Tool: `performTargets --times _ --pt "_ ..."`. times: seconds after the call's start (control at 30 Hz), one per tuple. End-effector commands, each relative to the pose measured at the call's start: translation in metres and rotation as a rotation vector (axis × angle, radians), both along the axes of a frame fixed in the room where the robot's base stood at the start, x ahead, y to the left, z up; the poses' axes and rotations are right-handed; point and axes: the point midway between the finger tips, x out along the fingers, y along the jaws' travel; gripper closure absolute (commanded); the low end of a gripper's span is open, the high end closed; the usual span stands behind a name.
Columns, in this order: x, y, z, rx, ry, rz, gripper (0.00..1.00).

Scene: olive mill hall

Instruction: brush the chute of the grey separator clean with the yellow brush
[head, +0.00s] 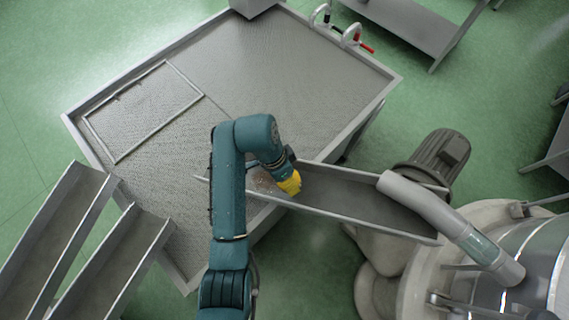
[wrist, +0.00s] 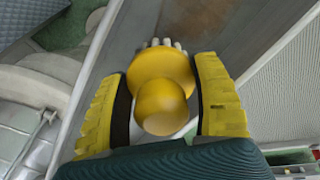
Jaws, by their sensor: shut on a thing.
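My gripper (wrist: 165,105) is shut on the yellow brush (wrist: 160,85), with one yellow finger on each side of its round handle. Pale bristles show past the brush's far edge in the wrist view. The chute (head: 350,199) is a grey metal trough running from the grey separator (head: 480,270) at the lower right to the large tray. In the head view my gripper (head: 289,183) is over the chute's left end, beside small brown specks (head: 264,184). The chute floor (wrist: 205,30) also shows in the wrist view. Whether the bristles touch it cannot be told.
A large grey tray table (head: 290,60) with a perforated surface lies behind the arm. A pipe (head: 430,205) crosses the chute's right end, near a motor (head: 440,155). Two more troughs (head: 125,260) stand at the lower left.

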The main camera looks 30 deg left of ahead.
Motion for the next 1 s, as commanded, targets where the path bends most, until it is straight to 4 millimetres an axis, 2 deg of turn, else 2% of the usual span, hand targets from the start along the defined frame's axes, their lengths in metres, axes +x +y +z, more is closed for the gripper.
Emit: performTargets --times 0.57,1.0 --pt "0.0002 -0.0003 -0.0009 0.001 0.000 0.000 0.68" --pt "0.0007 -0.0026 -0.0094 0.000 0.000 0.000 0.68"
